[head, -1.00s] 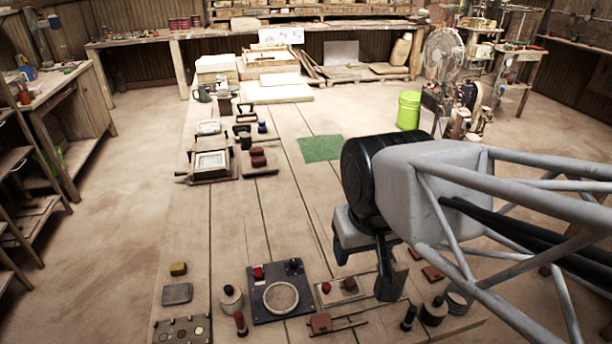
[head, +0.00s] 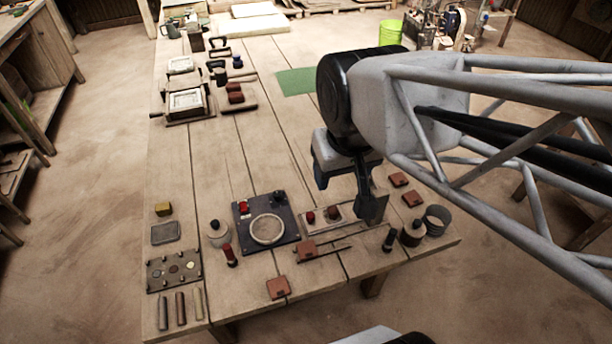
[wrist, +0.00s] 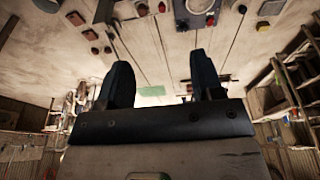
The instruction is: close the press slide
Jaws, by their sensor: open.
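My gripper (head: 347,202) is open and empty, with its fingers hanging over the right half of the bench. In the wrist view its two dark fingers (wrist: 160,85) stand well apart. Below it in the head view lies a pale plate (head: 325,222) with a red knob (head: 310,217) and a small dark red block (head: 333,212); a finger hides the plate's right end. In front of this plate, a terracotta block (head: 306,251) sits at a thin dark rail (head: 333,249). I cannot tell which of these is the press slide. I see no contact with my gripper.
A dark panel (head: 243,212) with a round dial stands left of the plate. Small jars (head: 411,233), a ribbed cup (head: 437,221) and loose terracotta tiles (head: 399,180) lie to the right. A framed box (head: 187,103) is at the far left. The bench middle is clear.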

